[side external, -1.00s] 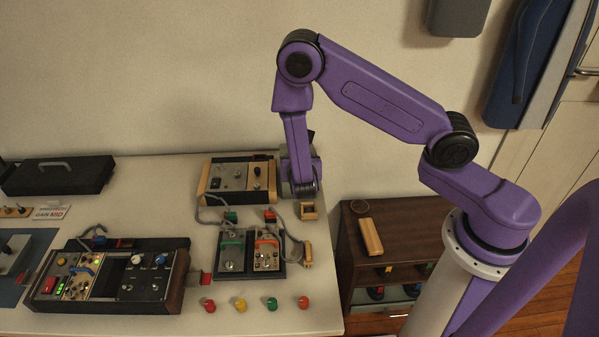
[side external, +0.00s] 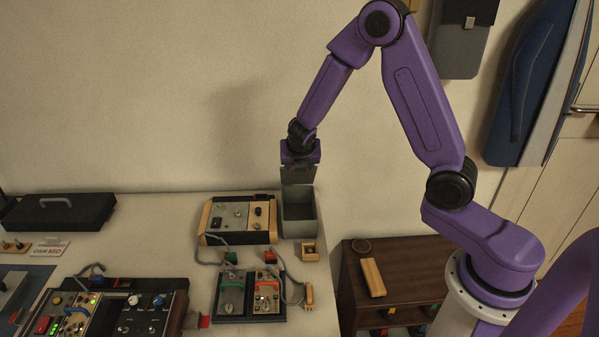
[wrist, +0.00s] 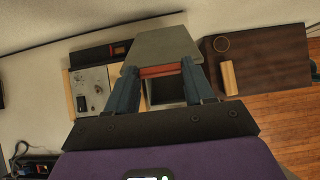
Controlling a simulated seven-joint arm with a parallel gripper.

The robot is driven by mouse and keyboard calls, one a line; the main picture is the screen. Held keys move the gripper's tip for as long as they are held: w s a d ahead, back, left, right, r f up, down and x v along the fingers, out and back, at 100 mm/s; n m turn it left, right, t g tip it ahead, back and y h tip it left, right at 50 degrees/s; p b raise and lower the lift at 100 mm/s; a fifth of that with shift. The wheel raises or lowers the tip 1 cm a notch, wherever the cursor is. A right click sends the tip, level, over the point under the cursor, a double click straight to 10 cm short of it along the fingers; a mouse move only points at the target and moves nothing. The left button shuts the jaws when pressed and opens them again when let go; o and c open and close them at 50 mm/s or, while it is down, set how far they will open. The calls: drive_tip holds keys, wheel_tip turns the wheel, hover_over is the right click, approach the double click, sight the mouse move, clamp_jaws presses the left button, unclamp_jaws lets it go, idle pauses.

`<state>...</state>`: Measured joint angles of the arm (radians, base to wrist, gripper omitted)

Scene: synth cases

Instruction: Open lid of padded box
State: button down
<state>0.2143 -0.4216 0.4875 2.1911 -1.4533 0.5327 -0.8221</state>
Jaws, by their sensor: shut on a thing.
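The padded box (side external: 298,228) is a grey open-topped box near the right edge of the table, with its dark inside showing. Its grey lid (side external: 298,175) is up above the back of the box. I cannot tell whether the lid still touches the rim. My gripper (side external: 300,160) is above the box, shut on the lid. In the wrist view my gripper (wrist: 160,72) has its two fingers at a red strip on the edge of the grey lid (wrist: 160,47). Part of the dark box opening (wrist: 166,92) shows between the fingers.
A wood-sided control panel (side external: 238,218) stands close to the left of the box. A small wooden tray (side external: 309,251) and cabled modules (side external: 250,293) lie in front. A brown cabinet (side external: 350,290) stands beyond the table's right edge. The wall is behind.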

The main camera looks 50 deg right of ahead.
drive_tip(key=shift+w+d+r, duration=0.45)
drive_tip(key=shift+w, duration=0.05)
drive_tip(key=w+d+r, duration=0.3)
drive_tip(key=w+d, duration=0.5)
drive_tip(key=shift+w+d, duration=0.25)
drive_tip(key=shift+d, duration=0.1)
drive_tip(key=shift+c, duration=2)
unclamp_jaws()
drive_tip(key=shift+s+a, duration=0.1)
drive_tip(key=v, duration=1.7)
drive_tip(key=shift+r, duration=0.25)
